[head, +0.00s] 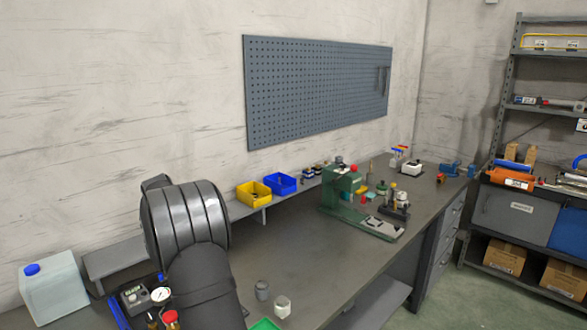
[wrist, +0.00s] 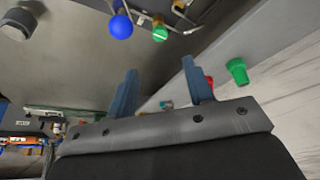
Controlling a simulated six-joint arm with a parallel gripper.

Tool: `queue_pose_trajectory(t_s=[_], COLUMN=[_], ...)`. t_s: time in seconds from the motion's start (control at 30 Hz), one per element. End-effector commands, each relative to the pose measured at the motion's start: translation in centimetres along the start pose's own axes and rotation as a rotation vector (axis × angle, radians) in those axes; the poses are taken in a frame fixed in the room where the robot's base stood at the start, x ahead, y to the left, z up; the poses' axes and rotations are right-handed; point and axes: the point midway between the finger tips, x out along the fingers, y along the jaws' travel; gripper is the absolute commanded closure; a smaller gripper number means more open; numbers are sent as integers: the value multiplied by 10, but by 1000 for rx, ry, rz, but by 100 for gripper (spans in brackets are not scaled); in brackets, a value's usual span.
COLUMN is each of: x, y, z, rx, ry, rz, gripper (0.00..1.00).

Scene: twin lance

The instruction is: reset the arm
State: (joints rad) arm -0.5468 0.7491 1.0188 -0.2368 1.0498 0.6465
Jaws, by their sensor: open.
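My gripper (wrist: 163,90) shows in the wrist view with its two blue-grey fingers apart. It is open, and nothing is seen between the fingers. The view there is tilted, with the bench surface (wrist: 85,50) behind the fingers. In the head view my dark arm covers the lower left of the bench, and the gripper itself is not seen there.
In the head view the grey bench (head: 285,245) holds a green press (head: 345,190), a yellow bin (head: 254,194) and a blue bin (head: 281,184). A jug (head: 55,290) and a gauge (head: 160,294) are near my arm.

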Motion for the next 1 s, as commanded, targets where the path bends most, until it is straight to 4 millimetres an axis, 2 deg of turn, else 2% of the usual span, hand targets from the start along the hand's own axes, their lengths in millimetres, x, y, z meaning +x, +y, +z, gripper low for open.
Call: queue_pose_trajectory(t_s=[0.03, 0.23, 0.3, 1.0], x=[-12, -52, -30, 111], y=[0, 0, 1, 0], z=[-1, -1, 1, 0], rx=[0, 1, 0, 0], ry=[3, 3, -5, -1], rz=[-2, -2, 4, 2], gripper=[52, 52, 52, 52])
